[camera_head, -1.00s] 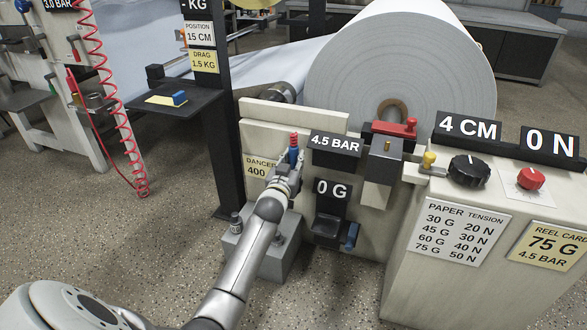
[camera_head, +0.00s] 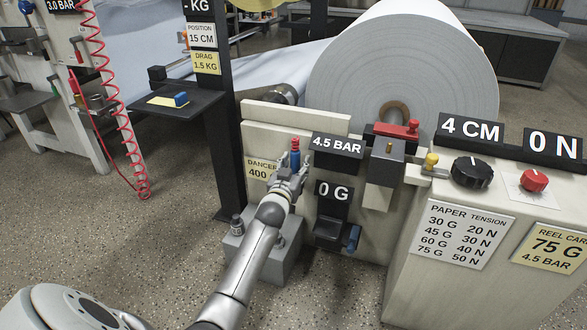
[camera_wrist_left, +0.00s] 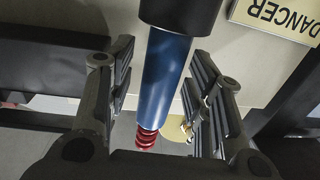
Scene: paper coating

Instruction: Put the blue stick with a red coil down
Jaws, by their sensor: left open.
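The blue stick with a red coil (camera_head: 295,157) stands upright in front of the cream panel, just left of the 4.5 BAR sign. My left gripper (camera_head: 290,182) is at it, with its fingers open. In the left wrist view the blue shaft (camera_wrist_left: 166,75) runs between the two spread fingers, with a visible gap on each side. The red coil (camera_wrist_left: 146,137) is at one end, and a black cylindrical part (camera_wrist_left: 178,14) is at the other. What the stick's lower end rests on is hidden in the head view. My right gripper is not in view.
A grey block (camera_head: 262,250) with short posts stands below my left gripper. A 0 G display (camera_head: 333,192) and a black bracket with a blue part (camera_head: 352,238) are close on the right. The DANCER card (camera_head: 258,168) is behind. The paper roll (camera_head: 400,65) is farther back.

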